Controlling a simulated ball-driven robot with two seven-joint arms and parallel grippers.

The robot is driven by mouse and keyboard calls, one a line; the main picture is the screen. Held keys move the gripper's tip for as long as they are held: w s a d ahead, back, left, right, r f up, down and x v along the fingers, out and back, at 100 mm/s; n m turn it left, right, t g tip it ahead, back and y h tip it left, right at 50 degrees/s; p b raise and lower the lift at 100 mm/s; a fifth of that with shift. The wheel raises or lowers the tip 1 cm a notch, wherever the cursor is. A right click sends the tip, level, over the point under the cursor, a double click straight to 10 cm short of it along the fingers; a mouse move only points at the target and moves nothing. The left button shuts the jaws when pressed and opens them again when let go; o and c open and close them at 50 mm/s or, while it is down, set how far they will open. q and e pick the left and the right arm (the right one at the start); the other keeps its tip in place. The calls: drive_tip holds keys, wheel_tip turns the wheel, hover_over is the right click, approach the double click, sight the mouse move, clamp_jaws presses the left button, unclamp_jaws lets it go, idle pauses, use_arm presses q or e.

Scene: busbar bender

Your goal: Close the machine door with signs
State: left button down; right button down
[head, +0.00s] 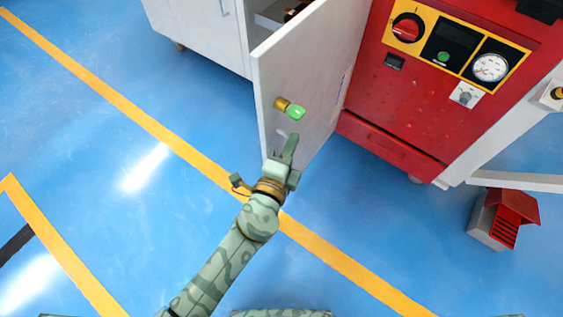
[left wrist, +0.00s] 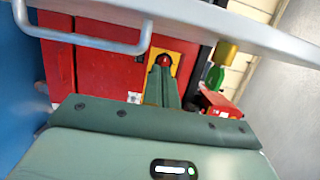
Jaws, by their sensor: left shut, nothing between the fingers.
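The machine door (head: 305,65) is a pale grey panel, standing open and swung out from the white cabinet. Small dark marks show near its right side. A brass and green knob (head: 290,107) sticks out of its face, with a grey handle (head: 281,133) below it. My left gripper (head: 291,140) is shut and empty, close to the door's lower part below the knob; I cannot tell whether it touches. In the left wrist view the shut fingers (left wrist: 163,72) point toward the door edge (left wrist: 185,20), between the handle (left wrist: 85,42) and the knob (left wrist: 220,62). My right gripper is not in view.
A red machine front (head: 390,110) with a yellow-framed control panel (head: 455,47) stands right of the door. The white cabinet (head: 205,30) is behind it. A small red-topped grey box (head: 505,218) sits at the right. The blue floor with yellow lines is clear at the left.

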sight(276, 137)
use_arm(q)
drive_tip(key=shift+w+a, duration=0.55)
drive_tip(key=shift+a, duration=0.3)
drive_tip(key=shift+w+a, duration=0.5)
drive_tip(key=shift+a, duration=0.35)
